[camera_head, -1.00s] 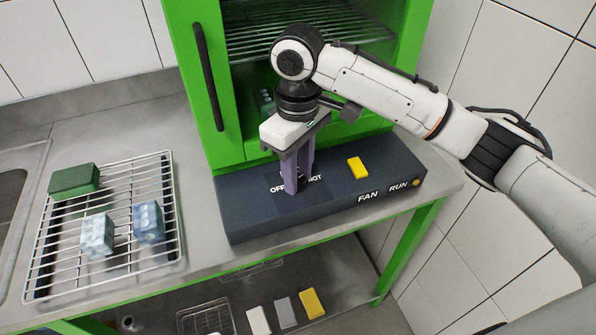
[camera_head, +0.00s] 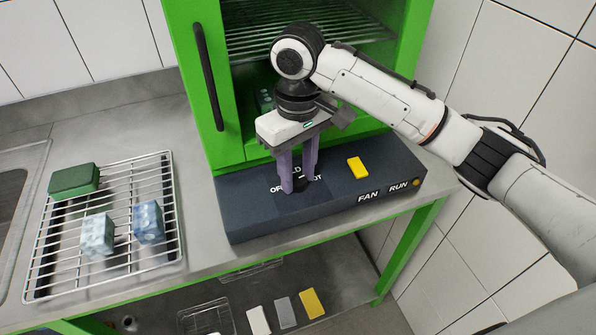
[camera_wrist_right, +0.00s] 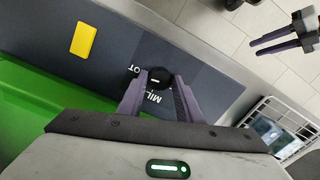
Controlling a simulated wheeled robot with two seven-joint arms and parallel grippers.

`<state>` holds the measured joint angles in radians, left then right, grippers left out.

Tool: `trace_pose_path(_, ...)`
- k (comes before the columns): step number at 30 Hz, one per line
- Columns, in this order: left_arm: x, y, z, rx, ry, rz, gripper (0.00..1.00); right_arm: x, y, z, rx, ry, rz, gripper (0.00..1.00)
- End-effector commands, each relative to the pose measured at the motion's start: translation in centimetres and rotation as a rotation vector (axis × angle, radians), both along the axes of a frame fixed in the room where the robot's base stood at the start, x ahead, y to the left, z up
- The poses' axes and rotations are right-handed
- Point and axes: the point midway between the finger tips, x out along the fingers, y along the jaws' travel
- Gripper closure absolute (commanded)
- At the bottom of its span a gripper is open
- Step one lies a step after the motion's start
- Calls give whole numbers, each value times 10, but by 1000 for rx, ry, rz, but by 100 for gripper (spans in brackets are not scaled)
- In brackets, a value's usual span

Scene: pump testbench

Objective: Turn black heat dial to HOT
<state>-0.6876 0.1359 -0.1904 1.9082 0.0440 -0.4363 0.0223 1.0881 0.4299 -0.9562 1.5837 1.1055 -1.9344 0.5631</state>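The black heat dial (camera_wrist_right: 155,77) sits on the dark control panel, beside the white word MILD, and shows a small light mark. In the head view the dial (camera_head: 301,186) is mostly hidden by my fingers. My right gripper (camera_head: 298,186) points down over it. In the right wrist view the right gripper's two purple fingers (camera_wrist_right: 160,82) stand apart with the dial between their tips; I cannot tell if they touch it. The HOT and OFF labels are partly covered. My left gripper (camera_wrist_right: 256,48) shows at the upper right of the right wrist view, empty, its fingers apart.
A yellow block (camera_head: 358,167) stands on the panel (camera_head: 250,220), right of the dial, near FAN and RUN. The green cabinet (camera_head: 185,60) rises behind. A wire rack (camera_head: 120,262) with a green block and two bluish blocks is at left.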

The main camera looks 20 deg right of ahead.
Motion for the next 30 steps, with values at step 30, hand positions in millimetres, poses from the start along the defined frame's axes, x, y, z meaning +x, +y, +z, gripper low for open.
trace_pose_path(30,2,0,0,-1,-4,0,69,0,0,96,-2,-2,1,55)
